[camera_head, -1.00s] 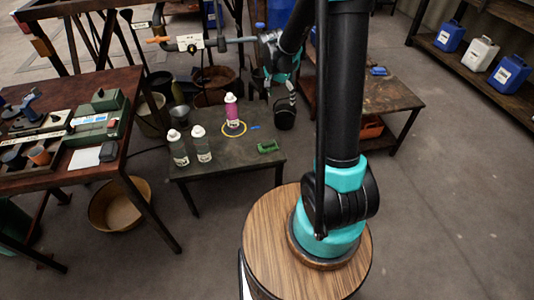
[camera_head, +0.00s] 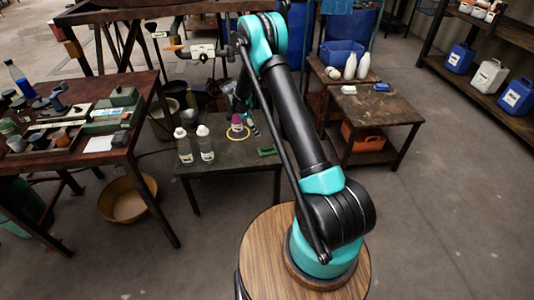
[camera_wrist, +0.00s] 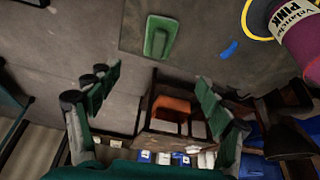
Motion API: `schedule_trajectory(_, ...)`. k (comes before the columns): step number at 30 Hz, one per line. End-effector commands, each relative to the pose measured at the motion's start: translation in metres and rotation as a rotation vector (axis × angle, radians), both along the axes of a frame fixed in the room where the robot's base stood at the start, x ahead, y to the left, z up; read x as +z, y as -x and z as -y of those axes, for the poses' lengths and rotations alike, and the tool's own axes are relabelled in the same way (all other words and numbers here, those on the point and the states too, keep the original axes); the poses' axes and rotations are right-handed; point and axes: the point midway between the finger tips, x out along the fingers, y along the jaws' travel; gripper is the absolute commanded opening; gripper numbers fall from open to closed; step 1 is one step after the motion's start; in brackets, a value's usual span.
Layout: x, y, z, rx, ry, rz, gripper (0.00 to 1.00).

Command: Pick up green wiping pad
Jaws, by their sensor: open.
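The green wiping pad (camera_head: 267,152) lies flat near the right front edge of a low dark table (camera_head: 232,158). In the wrist view the pad (camera_wrist: 160,36) is fully visible at the top centre, beyond the fingertips. My gripper (camera_wrist: 158,78) is open, with its green-and-black fingers spread wide at left and right and nothing between them. It is apart from the pad. In the head view my gripper is partly hidden by my arm and hangs above the table, left of the pad and close to the pink-labelled bottle (camera_head: 237,123).
The pink-labelled bottle (camera_wrist: 296,38) stands by a yellow ring (camera_head: 238,133), near a small blue scrap (camera_wrist: 228,51). Two pale bottles (camera_head: 194,145) stand on the table's left. A brown table (camera_head: 375,108) with an orange crate (camera_head: 363,136) below is at right. Floor at the front is clear.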

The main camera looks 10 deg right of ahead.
Motion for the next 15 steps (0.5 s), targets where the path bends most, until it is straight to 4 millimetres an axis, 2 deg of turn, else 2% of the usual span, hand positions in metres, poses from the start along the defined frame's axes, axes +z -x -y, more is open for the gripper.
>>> schedule_trajectory(15, -0.089, -0.005, 0.038, 0.001, 0.000, 0.000, 0.79)
